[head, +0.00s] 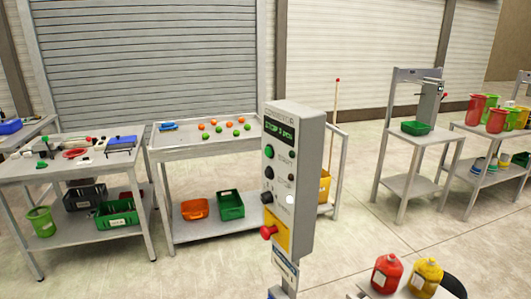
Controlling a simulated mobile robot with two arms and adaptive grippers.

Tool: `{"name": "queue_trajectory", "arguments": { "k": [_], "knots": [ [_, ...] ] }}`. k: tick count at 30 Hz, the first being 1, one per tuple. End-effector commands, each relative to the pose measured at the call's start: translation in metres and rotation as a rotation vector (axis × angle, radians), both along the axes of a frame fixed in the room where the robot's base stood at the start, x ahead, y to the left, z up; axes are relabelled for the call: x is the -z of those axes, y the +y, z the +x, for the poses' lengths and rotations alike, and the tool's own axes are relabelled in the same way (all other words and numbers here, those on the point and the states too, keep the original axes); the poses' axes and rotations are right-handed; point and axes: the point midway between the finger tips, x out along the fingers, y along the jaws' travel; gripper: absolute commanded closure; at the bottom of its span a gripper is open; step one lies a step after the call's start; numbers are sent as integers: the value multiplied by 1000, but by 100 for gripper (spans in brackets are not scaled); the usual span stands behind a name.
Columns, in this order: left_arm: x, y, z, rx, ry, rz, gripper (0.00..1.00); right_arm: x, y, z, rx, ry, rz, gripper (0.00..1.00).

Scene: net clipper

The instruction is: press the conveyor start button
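A grey control box (308,165) stands upright on a post in the middle of the head view, its button face turned to the left. Near its top is a dark display (279,128) with green text. Below it are a green button (269,152), a black knob (267,172) and another black knob (267,197). A red mushroom button (268,231) sticks out from a yellow plate (280,236) at the bottom. I cannot read the button labels, so I cannot tell for certain which is the start button. Neither of my grippers shows.
Behind the box, a table (160,154) holds orange and green balls. A cluttered workbench (25,171) stands left. A stand with a green bin (415,128) and a shelf with red and green buckets (497,120) are right. Red (386,274) and yellow (426,277) containers stand front right.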

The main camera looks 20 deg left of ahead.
Motion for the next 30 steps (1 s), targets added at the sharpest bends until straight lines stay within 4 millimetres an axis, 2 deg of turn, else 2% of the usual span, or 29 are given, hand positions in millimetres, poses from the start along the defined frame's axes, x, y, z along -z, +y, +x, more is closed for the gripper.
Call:
{"name": "queue_trajectory", "arguments": {
  "k": [1, 4, 5, 30],
  "knots": [
    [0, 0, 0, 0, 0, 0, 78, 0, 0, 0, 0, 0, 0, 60],
    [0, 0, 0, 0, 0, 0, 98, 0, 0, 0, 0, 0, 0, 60],
    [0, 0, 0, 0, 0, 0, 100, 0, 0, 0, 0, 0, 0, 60],
    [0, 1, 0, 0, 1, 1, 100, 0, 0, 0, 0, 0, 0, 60]
  ]
}}
